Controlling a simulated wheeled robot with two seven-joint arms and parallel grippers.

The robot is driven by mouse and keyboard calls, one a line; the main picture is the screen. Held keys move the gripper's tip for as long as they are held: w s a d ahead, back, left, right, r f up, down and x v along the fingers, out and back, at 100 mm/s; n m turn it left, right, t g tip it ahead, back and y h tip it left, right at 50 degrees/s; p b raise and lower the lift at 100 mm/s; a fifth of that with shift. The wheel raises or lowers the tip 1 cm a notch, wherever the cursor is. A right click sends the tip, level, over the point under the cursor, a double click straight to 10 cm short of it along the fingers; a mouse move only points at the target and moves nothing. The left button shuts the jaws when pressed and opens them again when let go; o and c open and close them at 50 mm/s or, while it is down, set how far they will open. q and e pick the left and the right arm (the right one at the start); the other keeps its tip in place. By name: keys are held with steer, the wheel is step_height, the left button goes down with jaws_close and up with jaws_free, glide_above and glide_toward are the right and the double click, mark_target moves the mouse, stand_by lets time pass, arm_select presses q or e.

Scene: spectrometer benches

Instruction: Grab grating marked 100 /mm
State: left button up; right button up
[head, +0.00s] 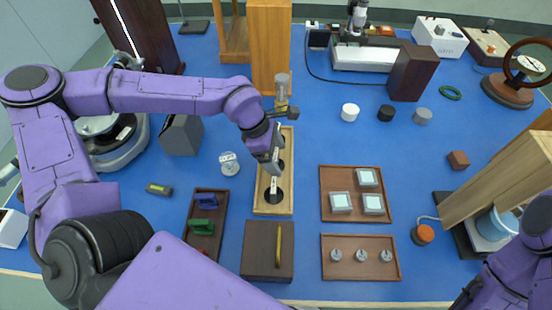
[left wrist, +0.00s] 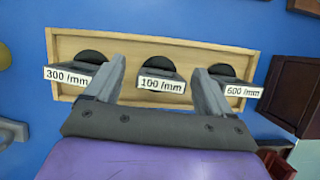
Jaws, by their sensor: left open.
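A long pale wooden rack (head: 272,209) lies on the blue bench, and it also shows in the left wrist view (left wrist: 210,51). It holds three dark round gratings with white labels: 300 /mm (left wrist: 73,76), 100 /mm (left wrist: 162,86) and 600 /mm (left wrist: 242,91). The 100 /mm grating is in the middle. My left gripper (left wrist: 159,67) is open above the rack, its fingers on either side of the 100 /mm grating, with nothing held. In the head view my left gripper (head: 270,161) hides part of the rack. My right gripper is out of view.
A dark brown box (head: 262,250) stands at the rack's near end. A tray (head: 220,229) with coloured clips lies to the left, a clear glass piece (head: 229,163) beside the rack. Two brown trays (head: 328,211) (head: 330,242) lie to the right. A tall wooden block (head: 268,45) stands beyond.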

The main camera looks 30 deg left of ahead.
arm_select(q)
steer(key=shift+x, duration=0.9)
steer(key=shift+r, duration=0.1)
steer(key=c, duration=1.1)
steer(key=shift+r, duration=0.1)
